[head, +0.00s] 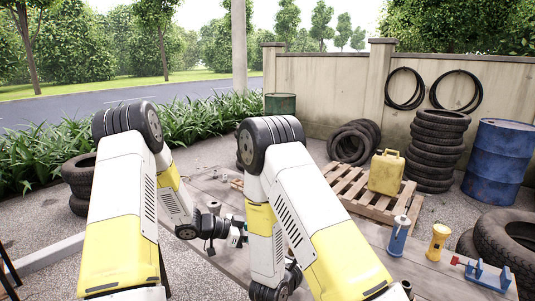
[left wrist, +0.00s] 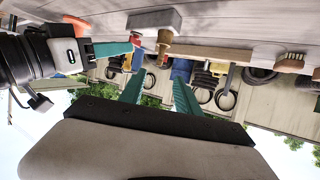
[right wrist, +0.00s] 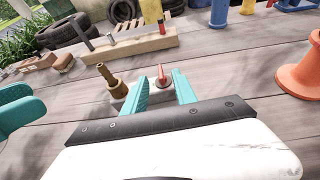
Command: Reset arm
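My left gripper (left wrist: 158,82) is open in the left wrist view, its two teal fingers apart with nothing held between them. My right gripper (right wrist: 161,85) is open in the right wrist view, its teal fingers apart above the tabletop. A grey block with a brass fitting (right wrist: 107,77) and a red-handled part (right wrist: 162,76) show just beyond its fingertips; I see no grip on them. The left gripper's teal fingers also enter the right wrist view at the left edge (right wrist: 18,108). In the head view, both white and yellow arms are bent, and the gripper fingers are mostly hidden.
The wooden table (head: 440,270) holds a blue-and-white cylinder (head: 399,236), a yellow cylinder (head: 439,241) and a blue vise-like tool (head: 482,275). A pallet (head: 350,190) with a yellow can (head: 386,173) stands behind.

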